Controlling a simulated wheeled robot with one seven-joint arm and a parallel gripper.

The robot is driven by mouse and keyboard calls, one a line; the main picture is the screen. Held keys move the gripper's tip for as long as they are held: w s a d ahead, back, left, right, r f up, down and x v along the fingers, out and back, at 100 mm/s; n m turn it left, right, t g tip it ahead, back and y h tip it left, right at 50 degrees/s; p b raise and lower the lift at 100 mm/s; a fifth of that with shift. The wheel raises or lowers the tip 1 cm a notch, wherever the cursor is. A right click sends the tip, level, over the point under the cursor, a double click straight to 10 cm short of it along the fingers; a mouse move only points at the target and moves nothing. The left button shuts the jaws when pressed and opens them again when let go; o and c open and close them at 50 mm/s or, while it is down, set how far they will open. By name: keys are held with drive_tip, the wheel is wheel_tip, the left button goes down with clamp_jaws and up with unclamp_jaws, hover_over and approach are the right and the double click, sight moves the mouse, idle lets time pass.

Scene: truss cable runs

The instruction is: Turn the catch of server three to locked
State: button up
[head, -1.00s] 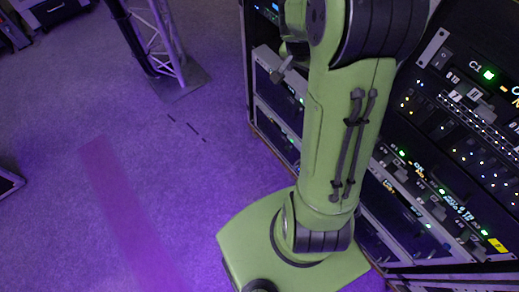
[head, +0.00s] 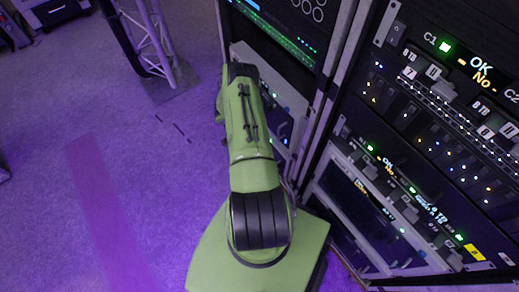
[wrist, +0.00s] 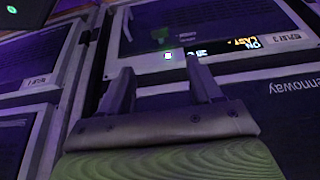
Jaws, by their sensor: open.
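In the wrist view my gripper (wrist: 159,68) is open and empty, its two fingers apart in front of a dark framed panel (wrist: 215,25). A small lit square and a yellow and white display (wrist: 240,43) show just past the fingertips. I cannot make out a catch between or beside the fingers. In the head view my green arm leans toward the left rack and its gripper end is hidden. No label reading server three is legible, so I cannot tell which unit or catch it is.
The right rack (head: 445,120) holds several lit units with small levers and a C1 label. The left rack (head: 285,30) stands close beside my arm. A truss tower (head: 155,45) stands at the back left.

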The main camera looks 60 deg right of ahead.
drive_tip(key=b+x, duration=0.6)
drive_tip(key=x, duration=0.8)
drive_tip(key=shift+f, duration=0.25)
drive_tip(key=shift+s, duration=0.1)
drive_tip(key=c, duration=1)
drive_tip(key=shift+r, duration=0.1)
drive_tip(key=shift+c, duration=0.2)
